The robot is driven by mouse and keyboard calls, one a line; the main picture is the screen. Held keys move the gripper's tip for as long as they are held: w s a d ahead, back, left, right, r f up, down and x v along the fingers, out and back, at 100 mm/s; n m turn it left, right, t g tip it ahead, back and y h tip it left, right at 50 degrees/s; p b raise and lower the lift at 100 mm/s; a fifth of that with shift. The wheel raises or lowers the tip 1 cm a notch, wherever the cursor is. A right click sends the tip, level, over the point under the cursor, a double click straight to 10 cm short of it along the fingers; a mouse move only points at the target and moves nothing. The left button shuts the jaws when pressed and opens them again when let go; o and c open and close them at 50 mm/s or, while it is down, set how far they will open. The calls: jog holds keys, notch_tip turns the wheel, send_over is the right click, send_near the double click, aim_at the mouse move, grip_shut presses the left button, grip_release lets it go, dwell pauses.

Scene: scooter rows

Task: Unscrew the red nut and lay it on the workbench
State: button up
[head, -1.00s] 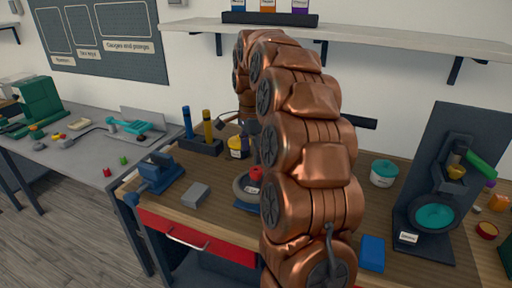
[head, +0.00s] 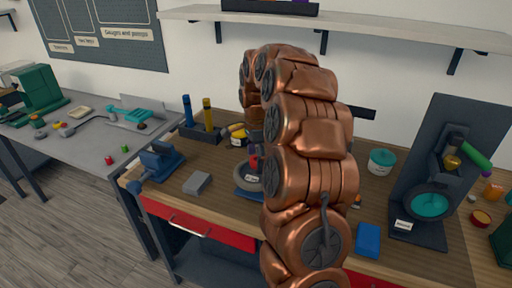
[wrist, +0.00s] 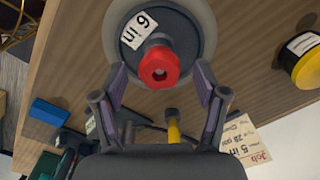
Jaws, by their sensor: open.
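The red nut (wrist: 158,67) sits on the hub of a round grey wheel (wrist: 202,40) labelled "6 in". In the head view the nut (head: 254,163) and wheel (head: 246,184) are partly hidden by my arm. The wheel is on a blue base on the wooden workbench (head: 222,207). My gripper (wrist: 162,80) is open and empty in the wrist view. Its two fingers are on either side of the nut in the picture, with gaps to both. I cannot tell how far the fingertips are from it in depth.
A grey block (head: 197,183) and a blue vise (head: 160,160) are left of the wheel. A yellow-banded tin (head: 238,134) is behind it. A blue box (head: 368,240) lies to the right. Bare wood shows in front of the wheel.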

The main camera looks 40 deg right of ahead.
jog(key=shift+f, duration=0.3)
jog(key=shift+c, duration=0.3)
jog(key=c, duration=1.1)
jog(key=n+b, duration=0.1)
jog(key=n, duration=0.4)
jog(key=shift+n, duration=0.3)
jog(key=shift+c, duration=0.2)
jog(key=n, duration=1.1)
jog(key=shift+p, duration=0.35)
jog(key=n+p, duration=0.1)
jog(key=n, duration=0.4)
